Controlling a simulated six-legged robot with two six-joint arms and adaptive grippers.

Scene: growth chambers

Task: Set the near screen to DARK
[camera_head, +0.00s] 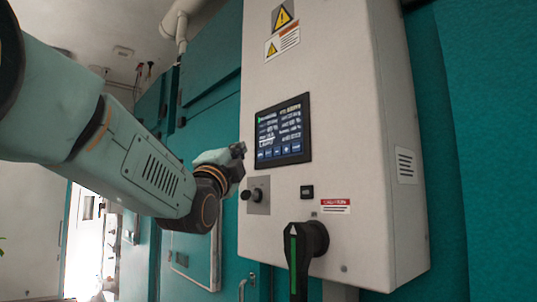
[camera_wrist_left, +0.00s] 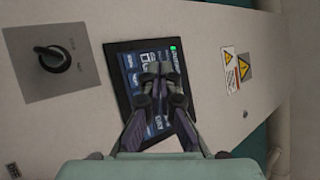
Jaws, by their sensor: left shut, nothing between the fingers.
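The near screen (camera_head: 283,131) is a dark-framed panel with rows of white text and blue buttons along its bottom, set in a white control cabinet (camera_head: 345,80). The text is too small to read surely. My left gripper (camera_head: 240,149) is shut and empty at the screen's left edge in the head view. In the left wrist view, the shut fingertips (camera_wrist_left: 162,70) lie over the middle of the screen (camera_wrist_left: 124,72) and hide part of it. I cannot tell whether they touch it. My right gripper is not in view.
Below the screen are a black rotary knob (camera_head: 247,194) on a grey plate, a small black switch (camera_head: 307,191) and a large black handle (camera_head: 299,260) with a green stripe. The knob also shows in the left wrist view (camera_wrist_left: 53,58). Teal chamber walls (camera_head: 470,150) flank the cabinet.

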